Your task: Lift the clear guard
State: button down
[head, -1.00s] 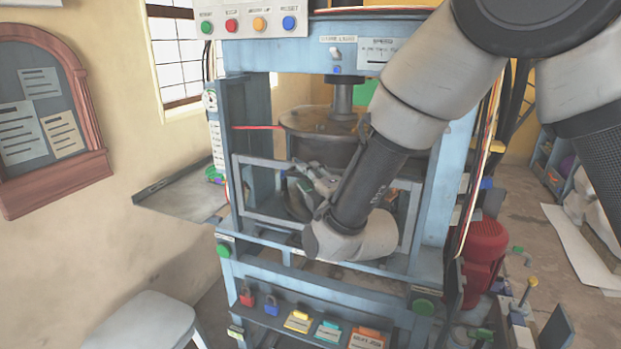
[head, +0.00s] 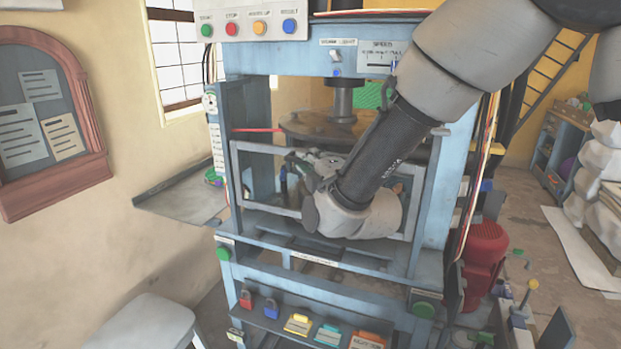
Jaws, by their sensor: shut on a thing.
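The clear guard (head: 262,146) is a see-through panel in a thin grey frame on the front of the blue press (head: 228,130). Its lower edge is apart from the press's lower front rail, with a gap below it. My gripper (head: 298,166) is at the guard's front, left of its middle, and shut on it. My wrist and forearm hide much of the guard's middle and right, and the exact place of the grip is hard to make out.
Above is a panel with green, red, orange and blue buttons (head: 260,27). Padlocks and coloured tags (head: 298,324) line a low shelf. A red motor (head: 487,247) stands at the right, a grey side shelf (head: 185,201) at the left, and a stool (head: 145,325) at the front left.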

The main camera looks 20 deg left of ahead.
notch_tip(320, 180, up, 14)
dwell(0.3)
jog(key=shift+f, duration=0.15)
jog(key=c, duration=1.5)
grip_release()
jog(key=shift+s+d, duration=0.1)
jog(key=v, duration=1.1)
jog(key=shift+s+d, duration=0.2)
jog(key=shift+s, duration=0.15)
